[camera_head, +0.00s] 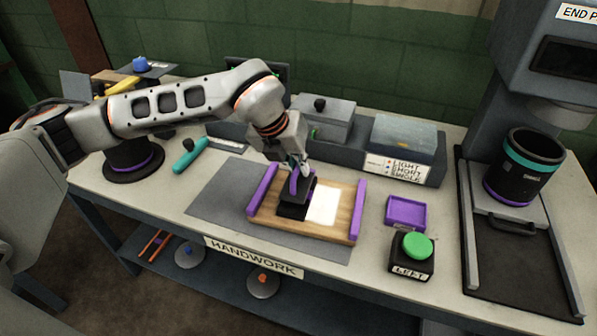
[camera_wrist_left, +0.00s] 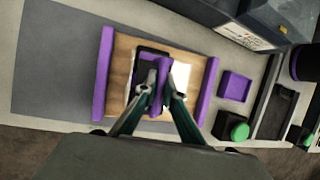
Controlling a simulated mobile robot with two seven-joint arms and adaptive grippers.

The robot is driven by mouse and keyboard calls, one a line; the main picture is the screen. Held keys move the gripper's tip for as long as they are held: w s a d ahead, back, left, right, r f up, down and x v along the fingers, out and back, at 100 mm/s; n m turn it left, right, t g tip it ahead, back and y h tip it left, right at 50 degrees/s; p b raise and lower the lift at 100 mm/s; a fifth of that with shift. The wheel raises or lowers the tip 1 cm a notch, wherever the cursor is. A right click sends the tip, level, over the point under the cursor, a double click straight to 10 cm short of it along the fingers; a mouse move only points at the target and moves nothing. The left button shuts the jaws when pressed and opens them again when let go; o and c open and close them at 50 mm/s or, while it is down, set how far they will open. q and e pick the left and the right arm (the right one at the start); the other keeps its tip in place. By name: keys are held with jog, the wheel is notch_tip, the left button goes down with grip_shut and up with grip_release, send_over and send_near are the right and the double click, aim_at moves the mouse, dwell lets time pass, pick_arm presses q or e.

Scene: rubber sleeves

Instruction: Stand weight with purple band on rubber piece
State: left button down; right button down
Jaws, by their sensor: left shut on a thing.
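My left gripper (camera_head: 300,168) is shut on the upright purple part of a black block (camera_head: 293,210), which I take as the weight with the purple band. The block is at or just above the left half of a wooden board (camera_head: 265,219) with purple side rails; I cannot tell if it touches. In the left wrist view the fingertips (camera_wrist_left: 160,92) close around the purple part (camera_wrist_left: 153,76). A pale flat piece (camera_head: 324,206) lies on the board right of the block, partly covered. I cannot tell which piece is the rubber. My right gripper is not in view.
A purple tray (camera_head: 406,213) and a green button box (camera_head: 412,255) stand right of the board. A black cylinder with teal and purple bands (camera_head: 524,167) is on the press at right. A teal tool (camera_head: 191,155) lies at left. Grey boxes (camera_head: 322,118) line the back.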

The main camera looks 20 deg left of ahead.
pick_arm(q)
jog(key=shift+w+f, duration=0.1)
jog(key=shift+f, duration=0.7)
jog(key=shift+f, duration=0.15)
jog(key=c, duration=2.2)
grip_release()
jog(key=shift+f, duration=0.1)
jog(key=shift+o, duration=0.2)
jog(key=shift+r, duration=0.4)
jog(key=v, duration=1.1)
jog(key=shift+s+r, duration=0.2)
jog(key=shift+s, duration=0.1)
